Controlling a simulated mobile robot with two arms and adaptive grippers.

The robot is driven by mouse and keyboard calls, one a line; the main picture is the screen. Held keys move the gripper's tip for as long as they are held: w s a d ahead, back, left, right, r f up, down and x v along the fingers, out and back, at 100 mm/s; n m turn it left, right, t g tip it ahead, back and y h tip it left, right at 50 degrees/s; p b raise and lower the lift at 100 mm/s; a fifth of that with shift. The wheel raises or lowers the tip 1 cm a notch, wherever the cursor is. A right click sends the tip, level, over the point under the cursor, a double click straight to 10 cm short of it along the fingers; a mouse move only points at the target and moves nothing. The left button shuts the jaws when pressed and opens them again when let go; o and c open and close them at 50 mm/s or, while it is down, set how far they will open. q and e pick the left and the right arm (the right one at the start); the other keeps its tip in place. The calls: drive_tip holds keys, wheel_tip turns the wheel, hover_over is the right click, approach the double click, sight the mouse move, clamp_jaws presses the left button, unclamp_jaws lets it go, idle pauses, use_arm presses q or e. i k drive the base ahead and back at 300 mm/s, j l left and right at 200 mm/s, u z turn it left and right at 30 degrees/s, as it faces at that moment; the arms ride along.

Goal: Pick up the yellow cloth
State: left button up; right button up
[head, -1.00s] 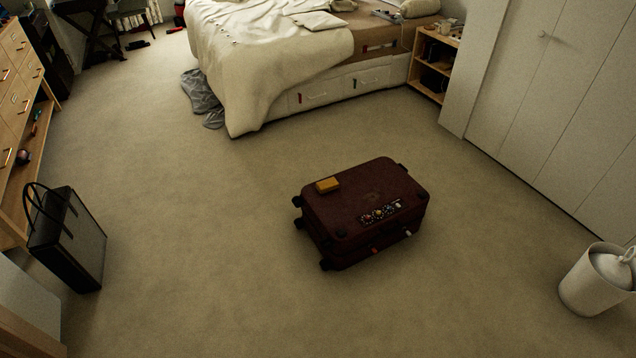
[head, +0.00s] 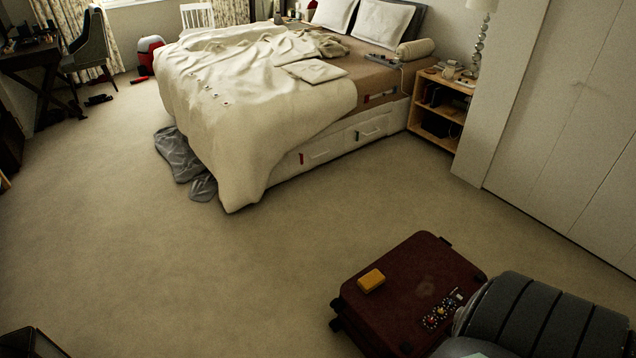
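A small yellow folded cloth (head: 371,280) lies on top of a dark red suitcase (head: 405,268), near its left edge. The suitcase lies flat on the carpet at the lower right of the head view. A dark grey ribbed part of my own arm comes in at the lower right and hides the suitcase's right corner. Neither of my grippers shows in this view.
A bed (head: 240,120) with a cream cover stands behind, with a grey cloth (head: 180,160) on the floor beside it. A wooden nightstand (head: 437,120) and white wardrobe doors (head: 570,120) are at the right. The carpet (head: 130,270) left of the suitcase is clear.

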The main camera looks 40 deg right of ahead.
sight(374, 278)
drive_tip(key=i+z, duration=0.35)
drive_tip(key=i+j+z, duration=0.35)
drive_tip(key=i, duration=0.2)
drive_tip(key=i+j+z, duration=0.15)
drive_tip(key=i+z, duration=0.25)
drive_tip(key=i, duration=0.1)
